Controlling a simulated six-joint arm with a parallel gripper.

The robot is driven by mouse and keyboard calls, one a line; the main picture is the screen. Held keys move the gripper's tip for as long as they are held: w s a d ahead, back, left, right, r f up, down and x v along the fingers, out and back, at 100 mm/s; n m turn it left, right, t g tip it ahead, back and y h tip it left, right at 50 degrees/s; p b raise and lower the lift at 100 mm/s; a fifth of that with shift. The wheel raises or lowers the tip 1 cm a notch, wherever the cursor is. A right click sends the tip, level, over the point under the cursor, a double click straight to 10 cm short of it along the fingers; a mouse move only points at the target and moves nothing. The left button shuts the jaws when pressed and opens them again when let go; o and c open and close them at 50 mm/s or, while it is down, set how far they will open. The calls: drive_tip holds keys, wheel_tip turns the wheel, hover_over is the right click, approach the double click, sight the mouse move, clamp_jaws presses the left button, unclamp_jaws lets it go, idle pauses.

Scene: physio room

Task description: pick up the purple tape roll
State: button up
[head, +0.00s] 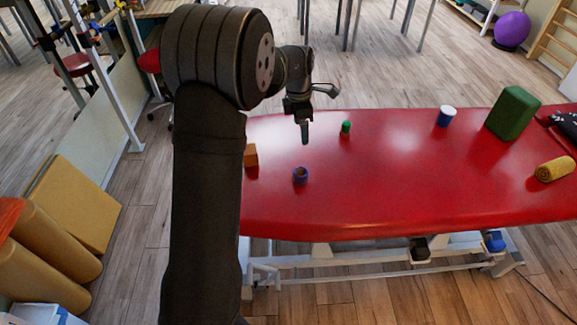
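The purple tape roll (300,180) lies on the red treatment table (390,210), toward its left end. It is a small ring with its opening facing up. My gripper (304,138) is in the air above the table and appears higher in the picture than the roll, apart from it. One finger shows as a dark, narrow shape pointing down. The gap between the fingers is not clear from this angle. Nothing is seen held.
An orange block (251,155) is left of the roll, partly hidden by my arm. A green cylinder (346,127) stands behind it to the right. A blue-and-white cup-like object (446,117), green block (513,113) and yellow roll (555,169) are farther right. The table's middle is clear.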

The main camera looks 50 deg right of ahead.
drive_tip(key=a+f+n+h, duration=0.2)
drive_tip(key=a+f+n, duration=0.2)
drive_tip(key=f+n, duration=0.1)
approach(301, 172)
drive_tip(key=f, duration=0.1)
drive_tip(key=s+f, duration=0.1)
drive_tip(key=shift+s+a+f, duration=0.15)
drive_tip(key=shift+a+f, duration=0.05)
drive_tip(key=shift+f, duration=0.2)
drive_tip(key=shift+x, duration=2.75)
drive_tip(key=shift+d+r, duration=0.1)
drive_tip(key=shift+d, duration=0.05)
drive_tip(key=c, duration=1)
